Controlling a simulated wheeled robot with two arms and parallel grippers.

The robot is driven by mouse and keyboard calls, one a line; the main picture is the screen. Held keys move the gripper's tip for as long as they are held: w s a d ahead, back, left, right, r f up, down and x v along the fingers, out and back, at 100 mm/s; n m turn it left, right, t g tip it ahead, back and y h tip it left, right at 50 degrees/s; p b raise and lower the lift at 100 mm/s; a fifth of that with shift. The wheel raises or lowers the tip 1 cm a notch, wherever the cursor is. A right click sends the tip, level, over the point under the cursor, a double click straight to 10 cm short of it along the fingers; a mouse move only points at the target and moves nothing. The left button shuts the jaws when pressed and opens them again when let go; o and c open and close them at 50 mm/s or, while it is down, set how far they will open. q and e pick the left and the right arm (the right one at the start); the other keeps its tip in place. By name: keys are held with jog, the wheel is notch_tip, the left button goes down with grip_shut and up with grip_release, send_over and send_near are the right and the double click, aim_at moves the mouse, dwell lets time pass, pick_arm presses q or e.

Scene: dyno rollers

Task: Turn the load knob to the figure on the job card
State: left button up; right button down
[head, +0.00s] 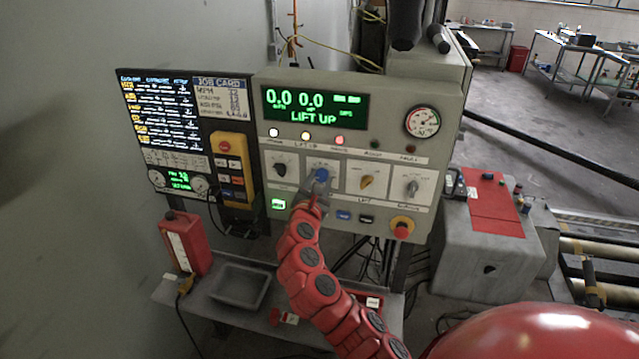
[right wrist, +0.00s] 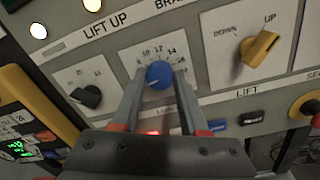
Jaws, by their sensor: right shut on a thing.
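A blue knob (right wrist: 159,74) sits on a white plate of the grey control panel, with a printed scale above it; 10, 12 and 14 are among its figures. It also shows in the head view (head: 321,174). My right gripper (right wrist: 160,78) is shut on it, with one finger on each side. A pale mark shows on the knob's face, but I cannot tell its exact figure. The label below is mostly hidden by my gripper. The job card (head: 219,83) is on the screen at left; its figures are too small to read. My left gripper is out of view.
Beside the blue knob are a black knob (right wrist: 90,97) and a yellow lift knob (right wrist: 260,47). A red stop button (head: 402,228) is at lower right. The green display (head: 314,108) reads LIFT UP. A grey tray (head: 241,285) stands on the shelf below.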

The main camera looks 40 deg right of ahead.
jog(key=shift+f+m+b, duration=0.15)
jog(key=shift+m+b, duration=0.5)
jog(key=shift+m, duration=0.05)
jog(key=m+b, duration=0.9)
jog(key=shift+f, duration=0.2)
jog(key=m+h+b, duration=0.1)
jog(key=m+b, duration=0.8)
jog(key=b, duration=0.2)
jog(key=shift+m, duration=0.3)
jog(key=m+b, duration=0.2)
jog(key=shift+m+g+b, duration=0.3)
jog(key=shift+r+m+b, duration=0.15)
jog(key=shift+m+b, duration=0.2)
jog(key=shift+m, duration=0.15)
jog(key=shift+c, duration=2.2)
grip_release()
